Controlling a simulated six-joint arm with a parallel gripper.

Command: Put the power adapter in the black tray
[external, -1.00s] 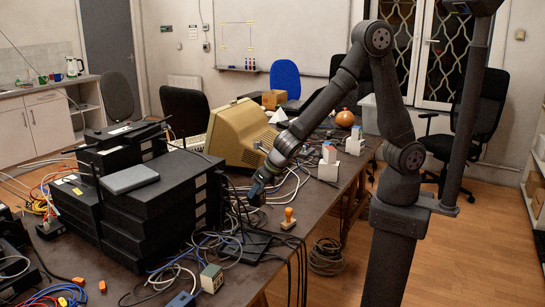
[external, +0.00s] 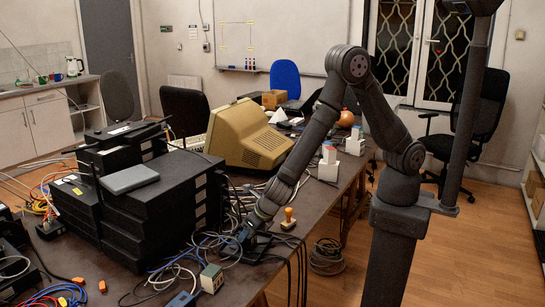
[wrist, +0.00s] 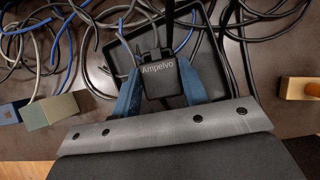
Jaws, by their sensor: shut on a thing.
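The power adapter (wrist: 160,80) is a black block with the label "Ampelvo" and a cable running up from it in the wrist view. My gripper (wrist: 170,88) has its blue fingers shut on the adapter's sides. In the external view my gripper (external: 245,236) is low over the table. The black tray (wrist: 115,62) lies below and behind the adapter in the wrist view, and the adapter overlaps its inside area. The tray also shows in the external view (external: 262,249), partly covered by my gripper. I cannot tell whether the adapter touches the tray floor.
Grey, blue and black cables (wrist: 265,28) lie around the tray. A wooden-handled stamp (external: 289,219) stands right of it, and a small beige-green box (external: 211,278) stands nearer the front left. A stack of black network boxes (external: 150,215) is to the left.

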